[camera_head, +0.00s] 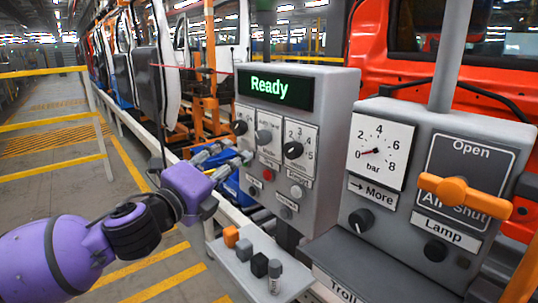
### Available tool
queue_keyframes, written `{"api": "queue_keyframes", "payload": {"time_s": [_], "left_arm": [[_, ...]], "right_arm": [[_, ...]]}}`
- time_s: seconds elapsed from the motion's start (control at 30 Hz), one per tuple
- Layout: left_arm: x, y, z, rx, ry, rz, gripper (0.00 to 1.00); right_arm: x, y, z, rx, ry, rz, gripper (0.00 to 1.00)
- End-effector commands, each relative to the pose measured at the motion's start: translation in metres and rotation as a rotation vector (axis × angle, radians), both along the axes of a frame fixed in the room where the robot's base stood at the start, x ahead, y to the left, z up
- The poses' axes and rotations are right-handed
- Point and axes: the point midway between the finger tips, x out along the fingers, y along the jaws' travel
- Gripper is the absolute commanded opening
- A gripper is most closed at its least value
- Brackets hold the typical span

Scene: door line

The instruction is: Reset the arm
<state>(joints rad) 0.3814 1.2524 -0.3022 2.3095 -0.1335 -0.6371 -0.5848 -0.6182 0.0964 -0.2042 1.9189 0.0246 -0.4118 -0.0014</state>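My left arm comes in from the lower left, purple with black joints. My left gripper (207,207) is at its end, left of the grey control panel and above the small shelf's left end. The gripper appears apart from the panel. My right gripper is not in view. The grey control panel (338,110) has a green "Ready" display (275,88), dials, a red button (267,174) and other small knobs.
A grey shelf (240,268) holds several small blocks and a cylinder. At right, a second grey box (480,135) has a bar gauge (380,150), an orange valve handle (465,194) and knobs. A red car body (365,45) stands behind. The left walkway has yellow rails (50,122).

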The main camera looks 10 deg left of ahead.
Motion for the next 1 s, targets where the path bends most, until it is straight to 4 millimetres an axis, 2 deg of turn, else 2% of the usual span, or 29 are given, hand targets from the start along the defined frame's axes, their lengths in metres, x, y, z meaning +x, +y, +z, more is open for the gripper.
{"api": "queue_keyframes", "payload": {"time_s": [0.13, 0.2, 0.27, 0.37, 0.47, 0.53, 0.67, 0.7, 0.8, 0.87, 0.9, 1.0], "left_arm": [[0.0, -0.002, 0.0, -0.058, 0.018, -0.014, 0.39], [0.006, 0.002, -0.004, -0.136, 0.047, -0.022, 0.39], [0.012, 0.004, -0.023, -0.252, 0.099, -0.025, 0.39], [0.015, 0.009, -0.069, -0.425, 0.196, -0.01, 0.39], [0.012, 0.014, -0.124, -0.597, 0.299, 0.022, 0.39], [0.004, 0.016, -0.168, -0.726, 0.374, 0.054, 0.39], [-0.025, 0.019, -0.261, -0.982, 0.518, 0.148, 0.39], [-0.038, 0.019, -0.289, -1.058, 0.559, 0.185, 0.39], [-0.075, 0.015, -0.356, -1.24, 0.65, 0.282, 0.39], [-0.102, 0.011, -0.394, -1.342, 0.696, 0.349, 0.39], [-0.121, 0.008, -0.418, -1.407, 0.724, 0.395, 0.39], [-0.173, -0.002, -0.472, -1.557, 0.782, 0.52, 0.39]], "right_arm": [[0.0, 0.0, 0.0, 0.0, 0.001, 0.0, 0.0], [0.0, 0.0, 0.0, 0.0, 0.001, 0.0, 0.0], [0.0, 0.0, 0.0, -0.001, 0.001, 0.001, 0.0], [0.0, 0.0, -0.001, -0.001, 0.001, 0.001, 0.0], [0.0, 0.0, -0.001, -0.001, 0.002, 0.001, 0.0], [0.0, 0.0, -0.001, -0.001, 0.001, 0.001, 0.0], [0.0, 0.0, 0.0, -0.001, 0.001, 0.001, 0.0], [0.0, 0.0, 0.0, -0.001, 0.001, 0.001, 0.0], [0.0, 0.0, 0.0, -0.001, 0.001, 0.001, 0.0], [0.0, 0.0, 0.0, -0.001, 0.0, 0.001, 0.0], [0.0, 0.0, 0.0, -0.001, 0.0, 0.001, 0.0], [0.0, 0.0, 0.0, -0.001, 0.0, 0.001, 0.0]]}}
